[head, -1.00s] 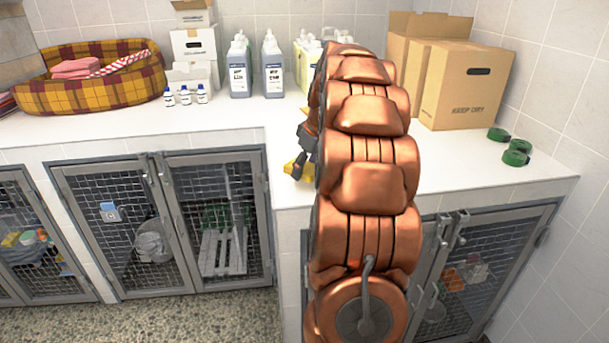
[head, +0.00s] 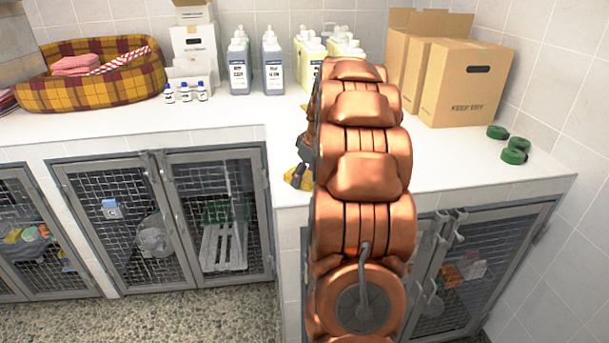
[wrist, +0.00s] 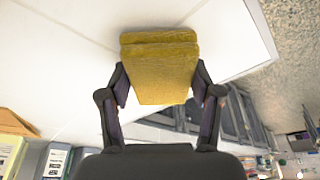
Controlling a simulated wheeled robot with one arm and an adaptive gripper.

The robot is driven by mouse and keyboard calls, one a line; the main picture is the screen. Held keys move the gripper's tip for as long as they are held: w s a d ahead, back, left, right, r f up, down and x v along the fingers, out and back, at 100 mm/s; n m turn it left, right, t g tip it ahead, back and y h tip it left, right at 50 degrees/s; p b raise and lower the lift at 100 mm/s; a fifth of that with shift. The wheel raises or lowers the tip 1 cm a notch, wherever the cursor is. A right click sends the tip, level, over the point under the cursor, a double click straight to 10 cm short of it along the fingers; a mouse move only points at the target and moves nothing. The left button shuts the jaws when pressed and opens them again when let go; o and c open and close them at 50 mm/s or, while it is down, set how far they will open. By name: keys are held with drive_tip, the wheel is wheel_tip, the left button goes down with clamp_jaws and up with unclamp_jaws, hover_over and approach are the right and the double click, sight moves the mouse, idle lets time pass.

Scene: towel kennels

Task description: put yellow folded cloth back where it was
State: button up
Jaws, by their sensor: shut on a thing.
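The yellow folded cloth (wrist: 160,68) is between the two fingers of my gripper (wrist: 160,92) in the wrist view, with a finger against each side. It is a thick folded block with its folded layers at the top of that view. In the head view only a small yellow part of the cloth (head: 297,178) shows at the left of my copper-coloured arm. It is over or at the front edge of the white counter (head: 230,118), and I cannot tell whether it touches the counter. My arm hides most of the gripper (head: 304,160) there.
A plaid pet bed (head: 100,92) with pink and striped cloths stands at the left. Bottles (head: 272,65) and small vials (head: 186,93) stand at the back. Cardboard boxes (head: 460,90) and green rolls (head: 514,152) are at the right. Mesh kennel doors (head: 120,225) are below.

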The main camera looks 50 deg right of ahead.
drive_tip(key=shift+f, duration=0.2)
drive_tip(key=o, duration=1.1)
drive_tip(key=shift+r, duration=0.1)
drive_tip(key=b+v, duration=0.3)
drive_tip(key=v, duration=0.9)
drive_tip(key=shift+r, duration=0.1)
